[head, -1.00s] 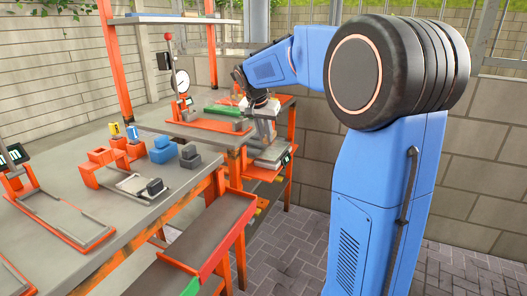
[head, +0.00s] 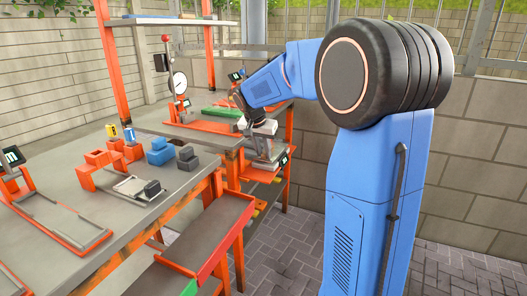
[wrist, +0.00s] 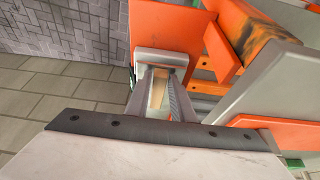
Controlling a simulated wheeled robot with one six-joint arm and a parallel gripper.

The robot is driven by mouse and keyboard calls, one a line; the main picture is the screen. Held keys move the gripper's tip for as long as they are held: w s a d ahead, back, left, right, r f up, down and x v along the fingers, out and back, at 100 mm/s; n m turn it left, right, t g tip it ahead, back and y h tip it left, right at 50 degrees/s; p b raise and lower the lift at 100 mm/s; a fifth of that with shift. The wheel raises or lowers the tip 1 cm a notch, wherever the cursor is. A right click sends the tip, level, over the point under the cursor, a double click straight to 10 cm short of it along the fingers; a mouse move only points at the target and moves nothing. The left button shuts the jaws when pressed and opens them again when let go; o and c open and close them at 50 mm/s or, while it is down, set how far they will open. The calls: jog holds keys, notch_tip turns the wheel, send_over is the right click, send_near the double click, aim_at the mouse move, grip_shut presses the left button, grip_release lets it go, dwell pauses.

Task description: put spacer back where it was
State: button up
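My gripper (head: 263,148) points down at the right end of the bench, low over a grey platform (head: 268,165) beside the orange bench legs. In the wrist view, the pale gripper body and a dark bar fill the bottom. Beyond them, grey finger-like parts (wrist: 180,100) flank a small tan piece (wrist: 158,92), above a light grey block-like end (wrist: 160,58). I cannot tell whether the tan piece is the spacer or whether the fingers touch it. No spacer can be made out for sure in the head view.
The grey bench (head: 150,205) carries orange fixtures, blue blocks (head: 159,152) and dark blocks. A dial gauge stand (head: 179,85) stands at the back. A long orange-edged tray (head: 215,232) sits lower in front. Paved floor (head: 285,235) is clear to the right.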

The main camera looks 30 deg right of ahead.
jog(key=shift+o, duration=0.9)
jog(key=shift+r, duration=0.2)
jog(key=v, duration=1.2)
jog(key=s+a+f+n+y, duration=0.1)
jog(key=s+a+f+n, duration=0.2)
jog(key=s, duration=0.9)
jog(key=s+a+f+n+t+y, duration=0.1)
jog(key=s+a+f+n, duration=0.2)
jog(key=s+f, duration=0.4)
jog(key=s+a+f+n+t+y, duration=0.1)
jog(key=s+a+f+n, duration=0.3)
jog(key=s, duration=1.2)
jog(key=shift+s+f+y, duration=0.3)
jog(key=shift+f, duration=0.55)
